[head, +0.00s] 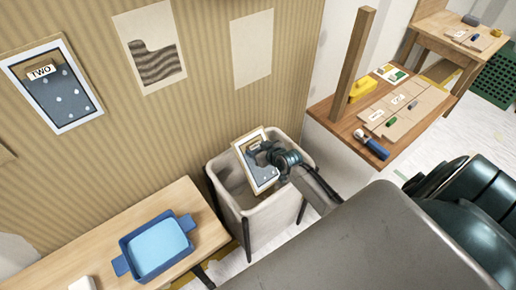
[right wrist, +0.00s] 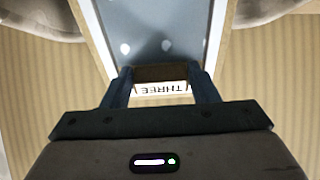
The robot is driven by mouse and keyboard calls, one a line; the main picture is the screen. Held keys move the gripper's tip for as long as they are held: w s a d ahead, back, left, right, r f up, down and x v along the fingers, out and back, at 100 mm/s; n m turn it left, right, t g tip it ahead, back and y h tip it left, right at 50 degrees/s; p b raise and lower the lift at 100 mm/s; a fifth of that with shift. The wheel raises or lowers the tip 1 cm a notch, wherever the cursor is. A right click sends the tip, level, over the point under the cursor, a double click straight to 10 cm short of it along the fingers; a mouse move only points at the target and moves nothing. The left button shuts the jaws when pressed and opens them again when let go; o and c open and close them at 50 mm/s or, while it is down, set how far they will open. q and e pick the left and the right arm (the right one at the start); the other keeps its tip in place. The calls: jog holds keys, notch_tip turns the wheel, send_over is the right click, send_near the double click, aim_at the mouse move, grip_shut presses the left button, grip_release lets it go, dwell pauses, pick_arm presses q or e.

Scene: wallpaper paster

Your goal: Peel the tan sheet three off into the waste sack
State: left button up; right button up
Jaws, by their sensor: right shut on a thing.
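The sheet three (head: 263,178) is a dotted blue-grey picture with a white inner edge and a tan border. My right gripper (head: 260,153) is shut on its upper part, next to the label THREE, which shows upside down in the right wrist view (right wrist: 165,88). The sheet hangs tilted over the open mouth of the cream waste sack (head: 243,222), its lower part within the rim as seen from above. I cannot tell whether it touches the sack. The sheet is off the wall. My left gripper is not in view.
The striped wall bears sheet TWO (head: 70,102), a torn wavy sheet (head: 150,45) and a pale blank panel (head: 240,50). A blue tray (head: 160,248) stands on a wooden bench at front left. A wooden table (head: 345,135) with a post stands right of the sack.

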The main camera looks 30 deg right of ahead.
jog(key=shift+f, duration=0.3)
jog(key=o, duration=1.1)
jog(key=shift+c, duration=0.2)
jog(key=shift+s, duration=0.15)
jog(key=v, duration=1)
jog(key=shift+s+r, duration=0.2)
jog(key=shift+s, duration=0.05)
